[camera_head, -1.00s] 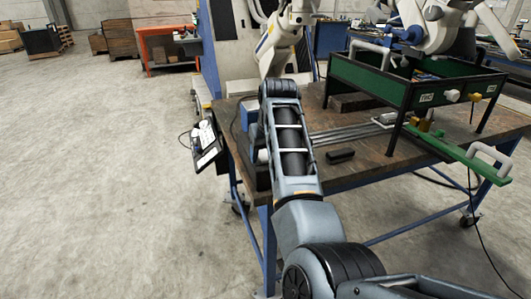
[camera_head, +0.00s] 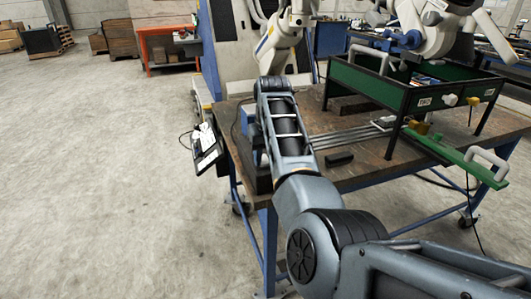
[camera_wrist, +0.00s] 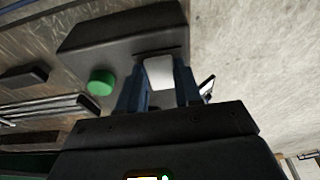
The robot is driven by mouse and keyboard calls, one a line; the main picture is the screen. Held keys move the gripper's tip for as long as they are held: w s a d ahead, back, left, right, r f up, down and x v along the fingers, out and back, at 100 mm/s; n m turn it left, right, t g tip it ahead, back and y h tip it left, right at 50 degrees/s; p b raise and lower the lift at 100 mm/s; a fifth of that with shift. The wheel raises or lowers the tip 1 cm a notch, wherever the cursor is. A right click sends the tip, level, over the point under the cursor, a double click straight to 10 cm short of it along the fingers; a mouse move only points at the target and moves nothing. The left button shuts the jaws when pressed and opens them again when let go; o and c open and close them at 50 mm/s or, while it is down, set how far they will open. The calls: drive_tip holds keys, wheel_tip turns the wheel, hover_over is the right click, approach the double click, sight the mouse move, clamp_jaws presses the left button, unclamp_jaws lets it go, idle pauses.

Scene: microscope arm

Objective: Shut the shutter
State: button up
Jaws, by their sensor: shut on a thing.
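In the wrist view, my gripper (camera_wrist: 160,88) has its two bluish fingers on either side of a pale flat tab (camera_wrist: 159,72). The fingers are shut on the tab, which sits at a dark slot in the side of a dark box (camera_wrist: 115,40). A round green button (camera_wrist: 101,82) is on the same box, left of the fingers. Nothing here is labelled as the shutter; the gripped tab may be its handle. In the head view, my forearm hides the gripper and much of the box at the table's left end.
The workbench (camera_head: 370,165) carries a green-sided frame (camera_head: 410,95), metal rods (camera_head: 345,137) and a small black block (camera_head: 339,159). A green bar with a white handle (camera_head: 487,160) juts past the right front edge. A tablet (camera_head: 208,159) hangs at the left edge.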

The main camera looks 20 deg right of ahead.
sight(264, 160)
drive_tip(key=shift+w+a+g+b, duration=0.1)
drive_tip(key=shift+w+g+b, duration=0.4)
drive_tip(key=shift+g, duration=0.4)
drive_tip(key=shift+g+b, duration=0.4)
drive_tip(key=shift+b, duration=0.15)
drive_tip(key=shift+r, duration=0.15)
drive_tip(key=o, duration=1)
drive_tip(key=shift+s, duration=0.1)
drive_tip(key=shift+o, duration=0.2)
wheel_tip(264, 160, up, 8)
